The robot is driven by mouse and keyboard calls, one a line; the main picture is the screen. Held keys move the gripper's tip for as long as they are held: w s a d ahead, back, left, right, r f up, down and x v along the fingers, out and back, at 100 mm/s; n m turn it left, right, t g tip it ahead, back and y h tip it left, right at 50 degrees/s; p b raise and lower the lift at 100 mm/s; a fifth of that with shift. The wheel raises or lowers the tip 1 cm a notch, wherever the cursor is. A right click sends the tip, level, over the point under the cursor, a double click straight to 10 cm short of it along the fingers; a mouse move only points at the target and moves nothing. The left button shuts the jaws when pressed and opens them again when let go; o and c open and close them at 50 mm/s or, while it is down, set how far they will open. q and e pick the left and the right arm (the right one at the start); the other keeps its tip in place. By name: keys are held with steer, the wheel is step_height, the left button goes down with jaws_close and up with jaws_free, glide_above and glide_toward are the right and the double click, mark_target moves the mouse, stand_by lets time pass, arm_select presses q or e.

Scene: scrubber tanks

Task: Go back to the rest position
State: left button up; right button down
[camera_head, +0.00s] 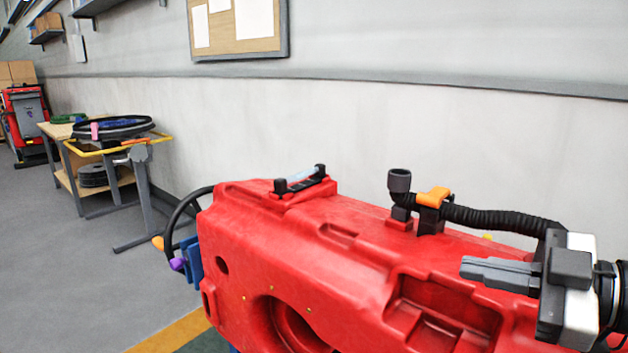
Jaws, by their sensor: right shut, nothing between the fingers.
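My right gripper (466,273) comes in from the right edge, its grey fingers together and pointing left. It is in front of the right part of the large red tank (275,240), with nothing between the fingers. I cannot tell whether it touches the tank. A black corrugated hose (495,219) lies along the tank's top, passing an orange clip (433,197). The hose's upturned end (399,180) stands left of the clip. Its right part goes behind my gripper. My left gripper is not in view.
A black handle-like fitting (301,180) sits on the tank's top. A black cable (180,212) loops at its left end. A workbench (68,150) and a stand with a black ring-shaped part (113,127) are at the back left. Grey floor (60,270) is free at left.

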steer(key=w+a+f+m+t+h+p, duration=0.1)
steer(key=a+f+m+t, duration=0.2)
steer(key=f, duration=0.4)
steer(key=a+f+m+p, duration=0.1)
steer(key=a+f+m, duration=0.2)
steer(key=a+f, duration=0.25)
steer(key=s+f+m+g+h, duration=0.1)
steer(key=s+f+m+h, duration=0.2)
steer(key=f, duration=0.6)
steer(key=s+f+m+g+h+p, duration=0.1)
steer(key=s+f+m+h, duration=0.3)
steer(key=s+f, duration=0.4)
steer(key=shift+d+f+g+h, duration=0.4)
steer(key=shift+d+f+h, duration=0.1)
steer(key=shift+f, duration=0.3)
steer(key=shift+a, duration=0.1)
